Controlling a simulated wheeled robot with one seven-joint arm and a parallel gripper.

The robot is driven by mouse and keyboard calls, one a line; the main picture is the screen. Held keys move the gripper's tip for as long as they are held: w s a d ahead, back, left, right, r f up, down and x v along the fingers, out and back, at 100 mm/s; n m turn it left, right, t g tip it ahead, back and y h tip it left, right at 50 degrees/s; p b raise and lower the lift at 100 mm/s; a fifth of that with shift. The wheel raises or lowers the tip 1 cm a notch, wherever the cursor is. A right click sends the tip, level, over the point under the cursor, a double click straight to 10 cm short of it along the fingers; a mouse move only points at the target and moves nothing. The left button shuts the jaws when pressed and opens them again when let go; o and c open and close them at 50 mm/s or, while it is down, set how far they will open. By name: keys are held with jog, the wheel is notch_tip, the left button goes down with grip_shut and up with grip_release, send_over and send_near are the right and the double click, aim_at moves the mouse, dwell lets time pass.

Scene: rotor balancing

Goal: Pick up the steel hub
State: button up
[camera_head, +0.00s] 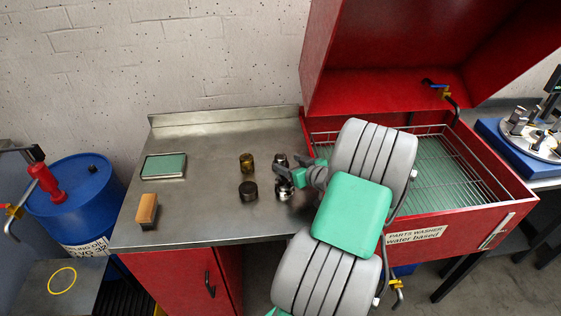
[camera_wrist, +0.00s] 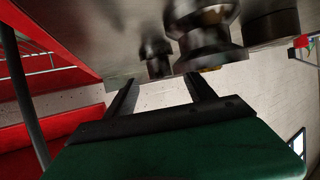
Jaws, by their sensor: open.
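Two shiny steel-coloured round parts stand on the metal bench in the head view: a front one (camera_head: 284,191) and a back one (camera_head: 281,159). Which is the steel hub I cannot tell for certain. My gripper (camera_head: 279,175) reaches in from the right at the level of these parts and partly covers them. In the wrist view the picture is upside down; my gripper (camera_wrist: 161,88) is open with nothing between its fingers. The front steel part (camera_wrist: 205,38) looms large near the right finger. The back one (camera_wrist: 156,48) looks smaller, roughly in line with the gap.
A black round part (camera_head: 248,191) and a brass one (camera_head: 246,163) stand left of the steel parts. A green-topped tray (camera_head: 164,166) and a wood-backed block (camera_head: 147,209) lie farther left. The red parts washer (camera_head: 425,245) adjoins the bench (camera_head: 205,225) on the right.

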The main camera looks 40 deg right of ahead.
aim_at(284, 160)
jog(key=p+x, duration=0.1)
jog(key=x, duration=0.2)
jog(key=shift+w+d+f, duration=0.1)
jog(key=shift+w, duration=0.25)
grip_shut()
dwell(0.4)
